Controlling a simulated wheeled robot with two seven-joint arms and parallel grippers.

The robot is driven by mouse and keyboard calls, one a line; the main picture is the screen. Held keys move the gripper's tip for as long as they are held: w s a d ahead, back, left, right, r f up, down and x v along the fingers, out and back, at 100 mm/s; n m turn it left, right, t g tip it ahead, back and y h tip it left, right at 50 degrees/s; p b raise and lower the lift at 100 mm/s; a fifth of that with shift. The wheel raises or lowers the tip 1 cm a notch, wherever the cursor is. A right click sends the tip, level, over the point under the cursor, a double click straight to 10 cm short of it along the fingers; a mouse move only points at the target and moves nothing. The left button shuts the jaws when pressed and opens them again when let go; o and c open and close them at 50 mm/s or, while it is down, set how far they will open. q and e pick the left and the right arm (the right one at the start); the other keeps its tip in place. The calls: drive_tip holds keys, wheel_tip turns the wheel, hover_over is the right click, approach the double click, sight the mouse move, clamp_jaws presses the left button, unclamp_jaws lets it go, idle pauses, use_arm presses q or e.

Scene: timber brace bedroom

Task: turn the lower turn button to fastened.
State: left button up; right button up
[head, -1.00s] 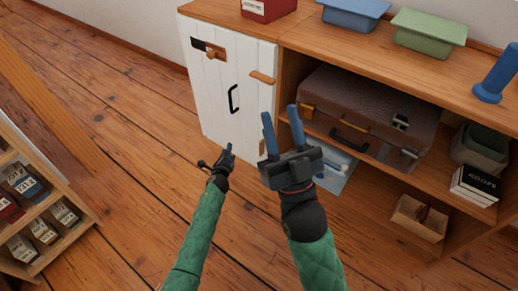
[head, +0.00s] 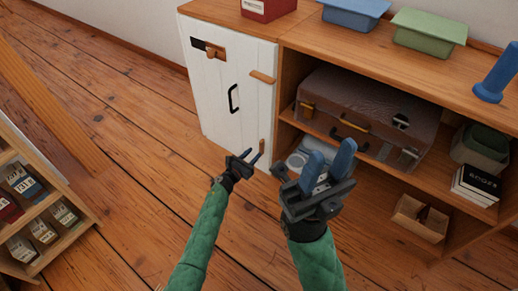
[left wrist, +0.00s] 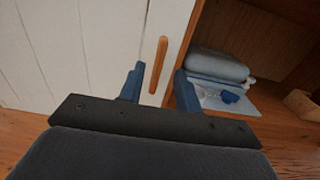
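The white cabinet door (head: 215,95) is closed. The lower turn button (head: 262,146) is a small wooden bar near the door's lower right edge. In the left wrist view the button (left wrist: 158,65) stands nearly upright on the white front. The upper turn button (head: 263,77) lies roughly level. My left gripper (head: 251,158) is open just in front of the lower button; in the left wrist view its fingers (left wrist: 160,86) stand on either side of the button's lower end, and contact cannot be told. My right gripper (head: 328,157) is open and empty before the shelves.
A brown suitcase (head: 365,115) lies on the open shelf to the right. A small shelf unit (head: 35,215) stands at left. The floor between is clear.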

sight(260, 147)
use_arm(q)
drive_tip(key=shift+b+x, duration=0.35)
drive_tip(key=shift+x, duration=2.25)
drive_tip(key=shift+c, duration=0.2)
clamp_jaws()
